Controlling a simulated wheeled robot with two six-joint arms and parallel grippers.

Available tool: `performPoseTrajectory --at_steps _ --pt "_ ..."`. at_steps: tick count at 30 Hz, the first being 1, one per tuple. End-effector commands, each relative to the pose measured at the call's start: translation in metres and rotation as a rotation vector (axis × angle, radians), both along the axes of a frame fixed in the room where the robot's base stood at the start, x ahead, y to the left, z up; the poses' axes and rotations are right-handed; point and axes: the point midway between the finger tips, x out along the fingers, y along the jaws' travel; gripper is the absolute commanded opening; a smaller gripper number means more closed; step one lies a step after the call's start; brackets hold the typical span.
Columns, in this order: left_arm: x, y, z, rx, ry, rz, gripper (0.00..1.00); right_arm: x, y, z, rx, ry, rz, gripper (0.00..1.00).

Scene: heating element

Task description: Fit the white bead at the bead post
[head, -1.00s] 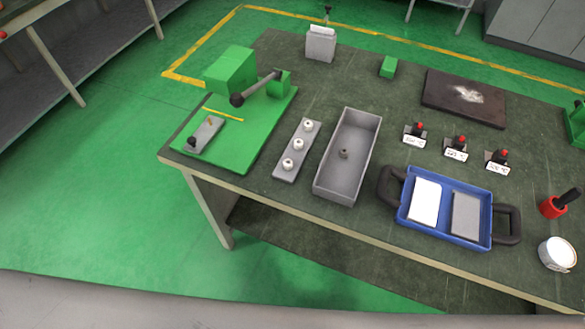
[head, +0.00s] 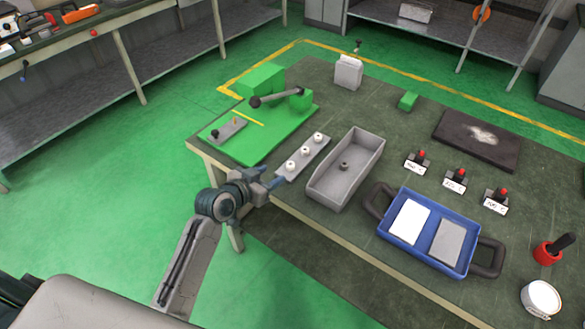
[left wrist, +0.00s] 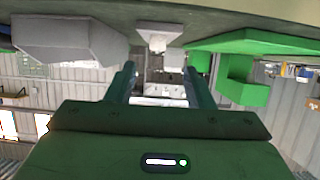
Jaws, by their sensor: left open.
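Three white beads (head: 305,149) sit in a row on a grey strip (head: 282,175) near the table's front left. My left gripper (head: 273,179) is open and empty, just short of the strip's near end. In the left wrist view its fingers (left wrist: 160,82) stand apart, with a white bead (left wrist: 157,43) beyond them, in line with the gap. A green fixture (head: 262,146) left of the strip carries a small grey plate (head: 228,131) with a short orange pin and a dark knob. I cannot tell for sure which part is the bead post. My right gripper is not in view.
A grey open bin (head: 325,187) stands right of the strip. A lever (head: 277,97) spans the green fixture's far side. A blue tray (head: 430,230) and several red-button switches lie further right. The table's front edge is close to my left gripper.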

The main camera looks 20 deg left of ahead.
Motion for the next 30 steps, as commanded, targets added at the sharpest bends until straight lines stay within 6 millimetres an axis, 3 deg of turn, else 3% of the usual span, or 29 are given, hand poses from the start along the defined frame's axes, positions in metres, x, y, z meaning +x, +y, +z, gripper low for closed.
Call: performPoseTrajectory --at_steps 5,11,21,30 --pt "0.024 -0.009 -0.009 -0.003 0.002 0.002 0.48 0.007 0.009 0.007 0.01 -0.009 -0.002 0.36" --pt "0.035 -0.014 -0.014 -0.002 0.003 0.0 0.48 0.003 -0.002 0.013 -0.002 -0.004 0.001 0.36" --pt "0.072 -0.027 -0.028 -0.002 0.003 0.001 0.48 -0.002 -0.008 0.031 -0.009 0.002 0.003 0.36" --pt "0.076 -0.029 -0.033 0.001 0.002 0.0 0.48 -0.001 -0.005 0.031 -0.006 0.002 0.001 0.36"
